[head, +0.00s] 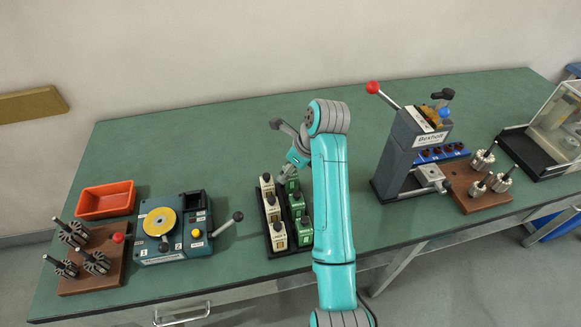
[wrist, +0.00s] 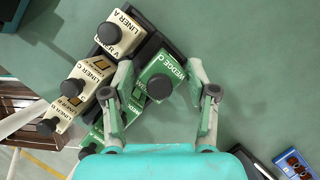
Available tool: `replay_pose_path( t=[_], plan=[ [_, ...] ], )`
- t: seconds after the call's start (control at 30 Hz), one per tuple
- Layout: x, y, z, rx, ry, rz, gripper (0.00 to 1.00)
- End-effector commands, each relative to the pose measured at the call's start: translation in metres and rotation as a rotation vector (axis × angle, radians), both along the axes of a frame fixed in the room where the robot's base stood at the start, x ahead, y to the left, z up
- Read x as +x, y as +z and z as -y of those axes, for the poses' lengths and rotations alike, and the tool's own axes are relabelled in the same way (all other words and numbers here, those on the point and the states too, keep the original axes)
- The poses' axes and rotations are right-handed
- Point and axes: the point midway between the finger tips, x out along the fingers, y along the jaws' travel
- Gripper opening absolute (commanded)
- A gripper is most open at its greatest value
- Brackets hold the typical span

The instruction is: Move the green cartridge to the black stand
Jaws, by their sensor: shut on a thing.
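A green cartridge marked WEDGE (wrist: 174,66), with a black knob on top, is between the two fingers of my gripper (wrist: 163,74) in the wrist view. My gripper is shut on it. In the head view this cartridge (head: 291,184) is at the far end of the right row, below my gripper (head: 293,160). A black rack (head: 263,226) holds the cartridges in two rows; its black edge also shows in the wrist view (wrist: 150,46). Whether the gripped cartridge is lifted clear of the rack I cannot tell. More green cartridges (head: 297,204) sit nearer, partly hidden by my arm.
Cream LINER cartridges (head: 272,207) fill the left row. A winding machine with a yellow disc (head: 160,221) and a red bin (head: 106,199) stand left. A grey press with a red-knobbed lever (head: 405,150) stands right, beside a brown armature board (head: 478,187). The table behind the rack is clear.

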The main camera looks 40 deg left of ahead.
Motion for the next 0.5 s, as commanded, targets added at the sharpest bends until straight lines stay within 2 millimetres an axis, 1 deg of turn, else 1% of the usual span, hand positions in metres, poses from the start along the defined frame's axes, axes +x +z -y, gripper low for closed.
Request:
replay_pose_path(
  t=[0.5],
  plan=[
    [0.0001,-0.0096,-0.0001,0.001,0.000,0.000,0.19]
  ],
)
